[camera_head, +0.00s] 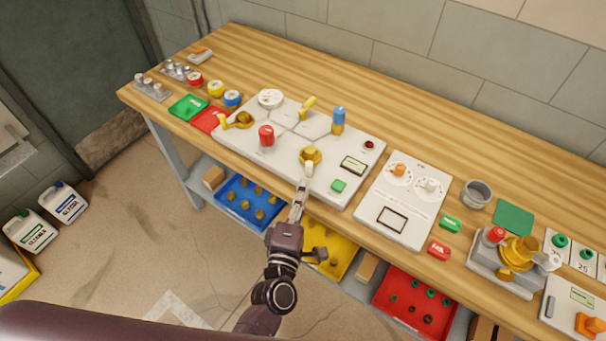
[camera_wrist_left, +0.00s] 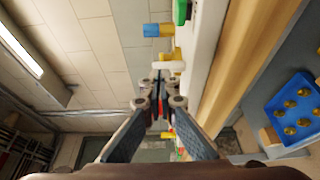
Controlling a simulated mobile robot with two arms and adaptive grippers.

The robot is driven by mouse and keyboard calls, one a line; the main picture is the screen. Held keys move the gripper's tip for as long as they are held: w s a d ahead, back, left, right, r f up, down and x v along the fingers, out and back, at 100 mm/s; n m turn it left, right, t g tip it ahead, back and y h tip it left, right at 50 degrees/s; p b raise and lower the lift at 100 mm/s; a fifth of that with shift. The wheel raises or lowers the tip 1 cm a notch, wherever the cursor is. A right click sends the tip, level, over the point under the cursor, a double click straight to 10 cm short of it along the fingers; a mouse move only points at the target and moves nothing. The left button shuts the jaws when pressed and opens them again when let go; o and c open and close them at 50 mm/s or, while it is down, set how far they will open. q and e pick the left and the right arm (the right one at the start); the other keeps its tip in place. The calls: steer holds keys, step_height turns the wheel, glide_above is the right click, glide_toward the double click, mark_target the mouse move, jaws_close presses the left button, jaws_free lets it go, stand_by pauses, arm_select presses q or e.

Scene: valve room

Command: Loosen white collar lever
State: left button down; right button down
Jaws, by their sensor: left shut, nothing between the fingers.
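A white lever (camera_head: 308,169) projects from the front of a brass collar fitting (camera_head: 311,153) on the white bench panel (camera_head: 285,165). In the left wrist view the white lever (camera_wrist_left: 169,66) lies straight ahead of the fingertips, with part of the brass fitting (camera_wrist_left: 167,56) behind it. My left gripper (camera_head: 304,184) reaches up from the front edge of the bench, just short of the lever in the picture. Its fingers (camera_wrist_left: 164,78) are shut with nothing between them. I cannot tell whether the fingertips touch the lever. My right gripper is not in view.
A red knob (camera_head: 266,135) stands left of the fitting, and a blue-topped brass valve (camera_head: 338,120) stands behind it to the right. A green button (camera_head: 339,186) is close on the right. Blue (camera_head: 229,209) and red (camera_head: 392,306) trays sit on the lower shelf.

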arm_select(q)
steer(key=s+a, duration=0.2)
steer(key=s, duration=0.5)
steer(key=shift+s+a, duration=0.3)
steer(key=shift+a+y, duration=0.1)
steer(key=shift+y, duration=0.3)
